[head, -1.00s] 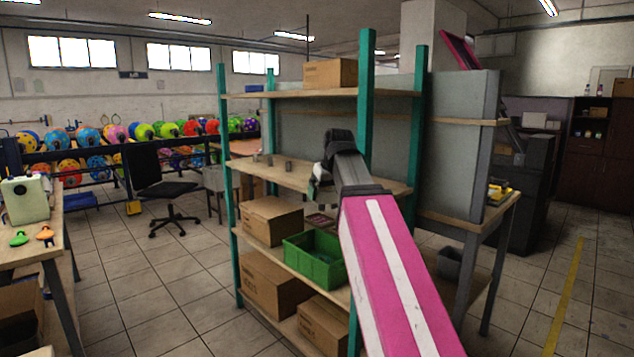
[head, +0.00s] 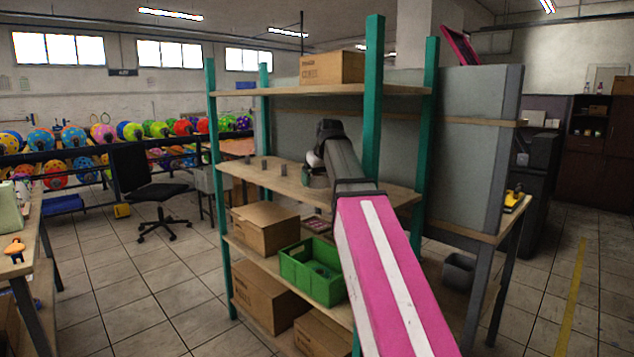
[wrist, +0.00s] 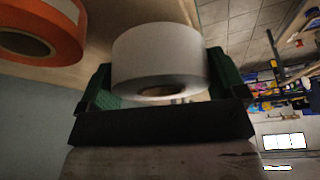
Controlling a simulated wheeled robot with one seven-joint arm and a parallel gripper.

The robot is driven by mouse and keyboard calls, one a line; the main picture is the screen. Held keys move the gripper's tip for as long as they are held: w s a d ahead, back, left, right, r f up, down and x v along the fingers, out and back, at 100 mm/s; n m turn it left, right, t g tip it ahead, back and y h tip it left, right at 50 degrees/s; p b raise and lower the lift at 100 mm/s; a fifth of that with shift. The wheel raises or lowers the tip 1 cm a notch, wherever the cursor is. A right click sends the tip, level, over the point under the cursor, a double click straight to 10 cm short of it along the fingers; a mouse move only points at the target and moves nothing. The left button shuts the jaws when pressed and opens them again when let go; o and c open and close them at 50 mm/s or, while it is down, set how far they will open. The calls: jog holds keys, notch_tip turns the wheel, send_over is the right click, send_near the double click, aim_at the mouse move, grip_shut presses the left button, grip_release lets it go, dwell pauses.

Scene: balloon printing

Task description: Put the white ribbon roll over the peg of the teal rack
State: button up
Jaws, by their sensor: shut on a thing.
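The teal rack (head: 373,100) stands in front of me in the head view. Several short grey pegs (head: 264,164) stand upright on its wooden middle shelf. My gripper (head: 314,172) is at the level of that shelf, to the right of the pegs and apart from them. In the wrist view its green fingers (wrist: 162,88) are shut on the white ribbon roll (wrist: 160,52), one on each side. The roll's brown core shows. In the head view the roll is small and mostly hidden by my arm.
An orange roll (wrist: 40,32) is near the gripper in the wrist view. A green crate (head: 312,272) and cardboard boxes (head: 265,228) fill the lower shelves. A box (head: 333,67) sits on the top shelf. A black chair (head: 150,190) stands behind on the left, with open floor before it.

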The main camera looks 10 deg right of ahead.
jog(key=w, duration=0.6)
jog(key=w+d, duration=0.1)
jog(key=w, duration=0.3)
jog(key=shift+d, duration=0.1)
jog(key=shift+f, duration=1.8)
jog(key=o, duration=0.7)
jog(key=shift+f, duration=0.15)
jog(key=shift+c, duration=0.2)
jog(key=v, duration=0.8)
